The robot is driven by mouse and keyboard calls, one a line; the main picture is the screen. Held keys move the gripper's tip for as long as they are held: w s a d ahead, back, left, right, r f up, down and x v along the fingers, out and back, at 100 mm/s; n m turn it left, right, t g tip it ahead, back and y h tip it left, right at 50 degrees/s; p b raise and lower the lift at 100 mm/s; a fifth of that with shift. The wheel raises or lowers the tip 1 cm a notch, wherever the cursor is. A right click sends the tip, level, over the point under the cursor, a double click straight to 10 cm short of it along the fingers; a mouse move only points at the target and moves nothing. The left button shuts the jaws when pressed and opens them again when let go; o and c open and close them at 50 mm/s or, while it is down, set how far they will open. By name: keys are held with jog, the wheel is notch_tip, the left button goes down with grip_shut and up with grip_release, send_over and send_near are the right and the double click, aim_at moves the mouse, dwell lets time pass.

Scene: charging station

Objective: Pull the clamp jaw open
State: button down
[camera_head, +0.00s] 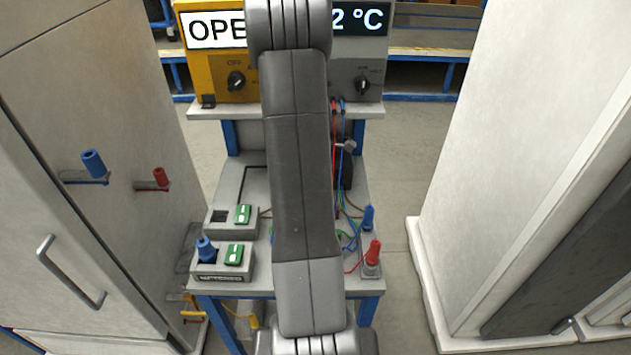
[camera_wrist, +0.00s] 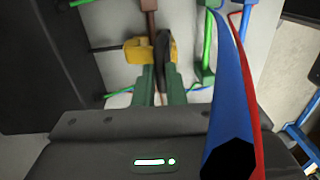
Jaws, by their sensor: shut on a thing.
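In the wrist view, my gripper (camera_wrist: 154,50) has two green fingers with yellow tips, shut on a narrow black upright piece that looks like the clamp jaw (camera_wrist: 162,58). A brown rod (camera_wrist: 150,20) stands just beyond the tips. How far the jaw is open cannot be told. In the head view, my arm runs down the middle and hides my gripper and most of the clamp area. A dark piece with a grey knob (camera_head: 347,147) shows just right of the arm.
Blue (camera_wrist: 230,80) and red cables hang close on the right of the wrist view, beside green posts (camera_wrist: 204,60). In the head view, blue and red plugs (camera_head: 373,252) stand at the bench's right front. Green switches (camera_head: 243,214) sit left. Tall cabinets flank both sides.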

jog(key=c, duration=1.5)
grip_release()
jog(key=shift+r, duration=0.1)
notch_tip(320, 180, up, 14)
jog(key=b, duration=0.1)
jog(key=shift+w+f+b, duration=0.2)
jog(key=shift+w+b, duration=0.15)
jog(key=shift+w, duration=0.05)
